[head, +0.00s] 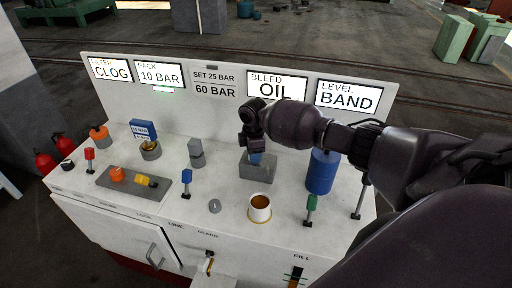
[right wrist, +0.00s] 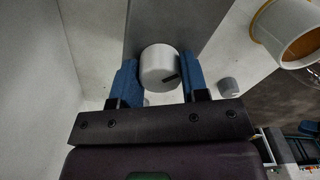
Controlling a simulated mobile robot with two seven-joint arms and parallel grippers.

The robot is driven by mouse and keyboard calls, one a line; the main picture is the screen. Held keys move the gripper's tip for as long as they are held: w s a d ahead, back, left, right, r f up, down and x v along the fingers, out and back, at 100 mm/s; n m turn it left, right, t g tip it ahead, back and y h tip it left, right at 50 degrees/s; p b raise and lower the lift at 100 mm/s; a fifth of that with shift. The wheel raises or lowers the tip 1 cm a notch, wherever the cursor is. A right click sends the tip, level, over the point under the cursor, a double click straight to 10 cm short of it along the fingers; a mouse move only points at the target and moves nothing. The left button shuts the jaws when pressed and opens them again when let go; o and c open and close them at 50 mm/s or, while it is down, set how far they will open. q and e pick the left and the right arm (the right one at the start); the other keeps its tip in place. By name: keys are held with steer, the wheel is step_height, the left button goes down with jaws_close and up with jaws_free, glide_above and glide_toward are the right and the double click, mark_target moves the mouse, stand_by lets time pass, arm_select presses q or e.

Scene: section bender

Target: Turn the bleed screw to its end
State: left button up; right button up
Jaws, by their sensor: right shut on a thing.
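The bleed screw (right wrist: 158,64) is a pale grey round knob with a short black mark on its face, which points toward the lower right in the right wrist view. It sits at a grey block (head: 259,172) in front of the panel sign reading BLEED OIL (head: 277,86). My right gripper (head: 256,158) is over the block. In the right wrist view, its blue fingers (right wrist: 158,78) are shut on the knob, one on each side. In the head view the gripper hides the screw. My left gripper is not in view.
A cup of brown liquid (head: 260,207) stands in front of the block. A blue cylinder (head: 322,172) is close to its right, under my arm.

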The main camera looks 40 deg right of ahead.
steer(key=m+p, duration=0.3)
steer(key=shift+m, duration=0.3)
arm_select(q)
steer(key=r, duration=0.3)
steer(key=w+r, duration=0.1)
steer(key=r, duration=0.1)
steer(key=shift+p, duration=0.35)
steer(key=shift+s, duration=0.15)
arm_select(e)
steer(key=shift+m, duration=0.3)
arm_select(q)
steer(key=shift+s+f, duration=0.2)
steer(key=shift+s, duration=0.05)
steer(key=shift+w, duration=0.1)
arm_select(e)
steer(key=o, duration=0.9)
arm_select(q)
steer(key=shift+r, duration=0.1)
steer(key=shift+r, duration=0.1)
arm_select(e)
step_height(320, 180, up, 11)
steer(key=shift+f, duration=0.1)
